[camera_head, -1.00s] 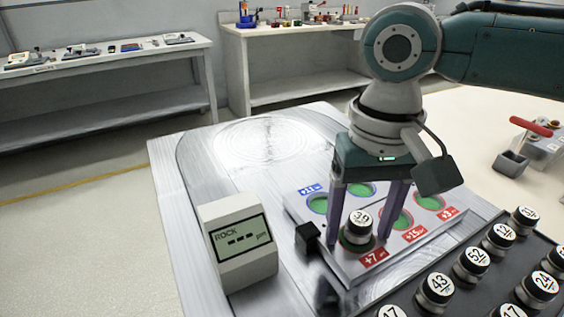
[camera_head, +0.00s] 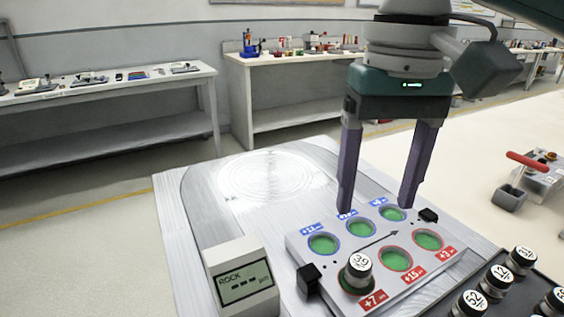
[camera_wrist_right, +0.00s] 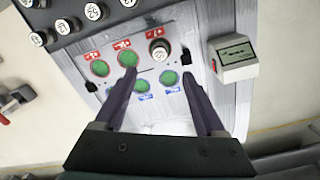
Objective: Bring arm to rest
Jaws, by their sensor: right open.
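My right gripper (camera_head: 382,208) is open and empty. It hangs above the far side of the slotted plate (camera_head: 328,290), with its two purple fingers spread apart. In the wrist view the fingers (camera_wrist_right: 160,82) point toward the same plate. A cylinder marked 39 (camera_head: 358,272) stands upright in the slot marked +7, apart from the fingers. It also shows in the wrist view (camera_wrist_right: 159,50). The other slots, such as the green one by the +15 label (camera_head: 396,258), look empty. My left gripper does not show.
A white display box labelled ROCK (camera_head: 241,277) stands left of the plate. A dark rack (camera_head: 452,299) with several numbered cylinders is at the lower right. A device with a red handle (camera_head: 527,161) is at the right. The round etched area (camera_head: 266,176) is clear.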

